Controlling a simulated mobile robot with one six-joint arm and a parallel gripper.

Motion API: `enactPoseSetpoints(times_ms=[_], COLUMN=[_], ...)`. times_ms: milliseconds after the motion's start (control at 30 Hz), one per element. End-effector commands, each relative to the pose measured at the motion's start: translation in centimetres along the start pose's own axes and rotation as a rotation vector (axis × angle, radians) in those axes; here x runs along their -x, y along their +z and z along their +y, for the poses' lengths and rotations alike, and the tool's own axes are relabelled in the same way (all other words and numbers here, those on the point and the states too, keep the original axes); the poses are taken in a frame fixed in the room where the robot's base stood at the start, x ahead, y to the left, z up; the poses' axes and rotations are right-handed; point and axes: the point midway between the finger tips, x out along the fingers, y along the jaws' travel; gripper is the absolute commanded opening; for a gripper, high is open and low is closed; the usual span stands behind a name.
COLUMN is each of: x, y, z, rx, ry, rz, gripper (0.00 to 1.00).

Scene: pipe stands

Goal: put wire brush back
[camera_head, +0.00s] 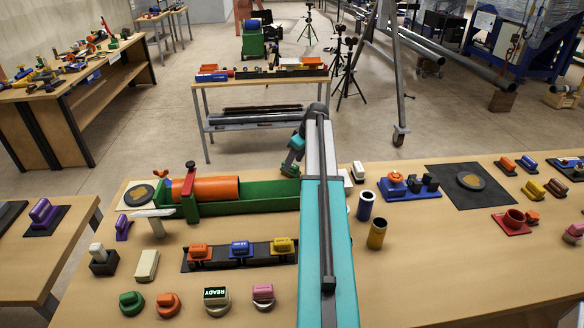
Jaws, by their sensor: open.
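My arm reaches away from the camera across the near table, and its teal end bends down behind the green vise-like stand. My gripper (291,168) shows small there, open, with its fingertips partly hidden; I see nothing held in it. The green stand (255,197) carries an orange pipe (207,189) lying level, just left of my gripper. I cannot tell which of the small objects is the wire brush. A black rack (228,262) in front of the stand holds orange, blue and yellow blocks.
Green, orange and pink knobs and a READY box (216,300) line the near left edge. Blue (366,205) and yellow (377,233) cups stand right of my arm. A black mat (468,185) lies farther right. The near right tabletop is clear.

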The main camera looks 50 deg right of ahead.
Motion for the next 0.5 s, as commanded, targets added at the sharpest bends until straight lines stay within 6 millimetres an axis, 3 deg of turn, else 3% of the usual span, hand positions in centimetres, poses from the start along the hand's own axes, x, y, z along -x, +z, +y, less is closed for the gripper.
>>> enactPoseSetpoints(times_ms=[500], x=[6.0], y=[0.0], z=[0.0], rx=[0.0], ry=[0.0], rz=[0.0], gripper=[0.49])
